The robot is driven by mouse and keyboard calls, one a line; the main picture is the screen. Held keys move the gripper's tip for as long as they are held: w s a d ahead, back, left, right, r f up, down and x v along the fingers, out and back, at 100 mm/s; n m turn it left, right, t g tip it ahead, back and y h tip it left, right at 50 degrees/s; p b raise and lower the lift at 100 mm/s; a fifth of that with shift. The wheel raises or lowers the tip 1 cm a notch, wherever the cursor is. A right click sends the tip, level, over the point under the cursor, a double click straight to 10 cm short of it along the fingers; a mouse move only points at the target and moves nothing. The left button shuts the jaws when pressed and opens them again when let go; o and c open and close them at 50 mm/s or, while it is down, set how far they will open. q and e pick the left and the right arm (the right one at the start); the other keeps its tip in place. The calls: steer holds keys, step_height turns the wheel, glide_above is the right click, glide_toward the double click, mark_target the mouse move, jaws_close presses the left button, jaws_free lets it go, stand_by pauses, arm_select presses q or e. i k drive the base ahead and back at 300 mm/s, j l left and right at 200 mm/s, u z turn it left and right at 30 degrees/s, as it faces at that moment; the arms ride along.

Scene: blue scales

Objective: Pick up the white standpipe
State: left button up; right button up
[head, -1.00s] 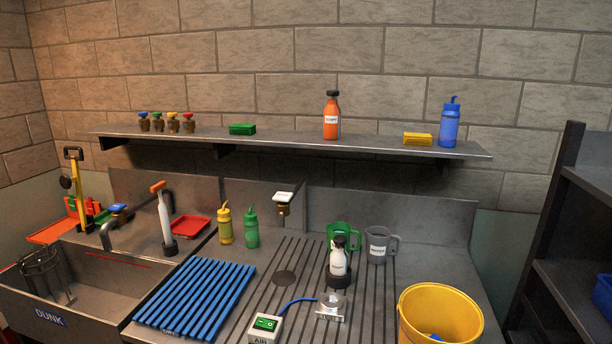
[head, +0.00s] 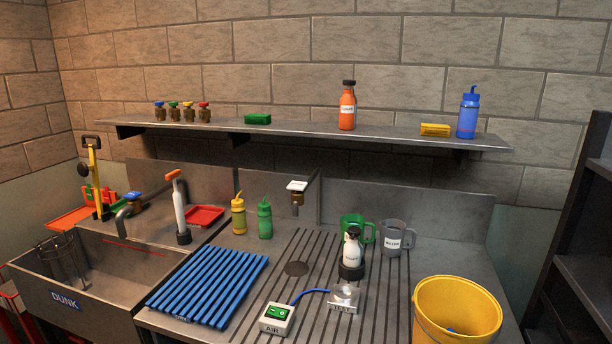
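The white standpipe (head: 180,215) is most likely the upright white tube with an orange-red cross handle on top. It stands in a dark round base on the metal ledge at the right end of the sink (head: 100,252). It leans slightly. Neither of my grippers is in the head view.
A red tray (head: 205,216) lies right behind the standpipe. A tap (head: 121,224) is to its left, and yellow and green bottles (head: 265,220) are to its right. A blue slatted mat (head: 208,286) lies in front. A shelf (head: 300,130) runs above.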

mark_target(178, 207)
steer(key=i+j+z, duration=0.15)
steer(key=j, duration=0.25)
steer(key=i+j+z, duration=0.2)
steer(key=j, duration=0.25)
steer(key=j+z, duration=0.15)
steer(key=j, duration=0.3)
